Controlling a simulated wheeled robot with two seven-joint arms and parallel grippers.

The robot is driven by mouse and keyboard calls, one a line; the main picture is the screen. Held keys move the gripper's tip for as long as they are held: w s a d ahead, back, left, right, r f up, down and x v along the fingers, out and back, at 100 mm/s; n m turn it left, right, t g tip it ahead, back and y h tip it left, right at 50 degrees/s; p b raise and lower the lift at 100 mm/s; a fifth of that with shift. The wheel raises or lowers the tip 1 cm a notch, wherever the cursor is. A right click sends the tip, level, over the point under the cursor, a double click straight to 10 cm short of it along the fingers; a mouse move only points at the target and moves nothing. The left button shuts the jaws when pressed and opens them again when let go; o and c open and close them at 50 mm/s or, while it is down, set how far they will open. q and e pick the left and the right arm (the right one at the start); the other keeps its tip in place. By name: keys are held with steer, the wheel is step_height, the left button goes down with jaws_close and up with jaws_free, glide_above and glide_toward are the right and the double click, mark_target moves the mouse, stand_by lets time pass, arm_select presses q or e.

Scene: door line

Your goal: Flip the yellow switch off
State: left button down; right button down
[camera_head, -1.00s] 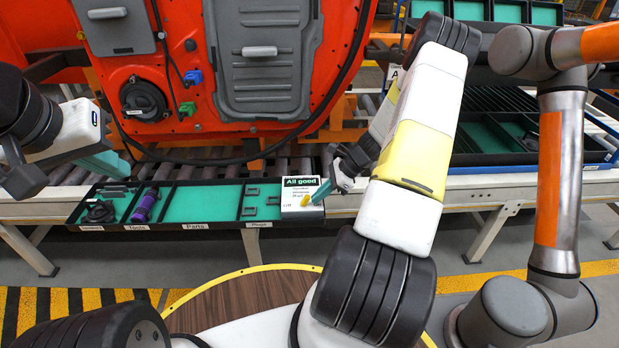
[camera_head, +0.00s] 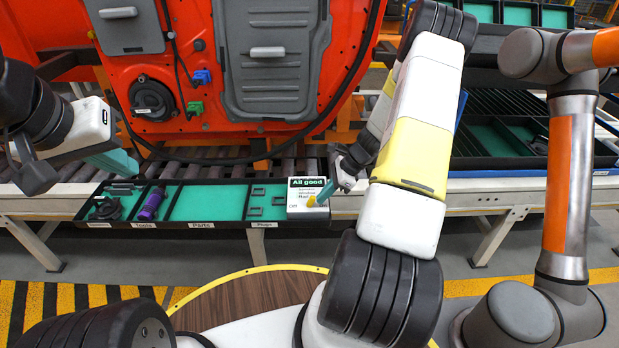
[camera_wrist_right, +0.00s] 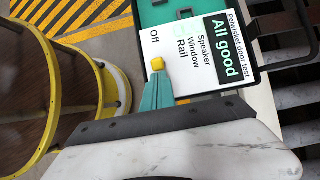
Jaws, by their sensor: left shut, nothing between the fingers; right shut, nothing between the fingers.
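The yellow switch (camera_head: 311,201) is on the white face of the tester box (camera_head: 297,196), at the right end of the parts tray. In the right wrist view the switch (camera_wrist_right: 157,64) is a small yellow knob near the printed word "Off". The panel (camera_wrist_right: 205,50) reads "All good" above "Speaker", "Window" and "Rail". My right gripper (camera_head: 325,193) is shut, its teal fingertips (camera_wrist_right: 158,78) right at the switch. I cannot tell whether they press on it. My left gripper (camera_head: 118,162) is shut and empty, left of the switch, above the conveyor's front edge.
The parts tray (camera_head: 190,224) with dark and purple tools lies on the conveyor's front edge. An orange door (camera_head: 200,120) with a grey panel stands behind it. A grey and orange arm (camera_head: 570,190) stands at the right. A round wooden-topped platform (camera_head: 240,300) is in front.

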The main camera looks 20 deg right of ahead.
mark_target(311, 197)
steer(key=shift+w+a+r+h, duration=0.2)
steer(key=shift+a+r+h, duration=0.3)
steer(key=shift+h, duration=0.4)
steer(key=h, duration=0.1)
steer(key=a+g+h, duration=0.1)
steer(key=shift+w+a+r+h, duration=0.2)
steer(key=shift+a+r+h, duration=0.1)
steer(key=shift+r+h, duration=0.1)
steer(key=shift+w+a, duration=0.1)
steer(key=shift+a, duration=0.25)
steer(key=shift+r, duration=0.85)
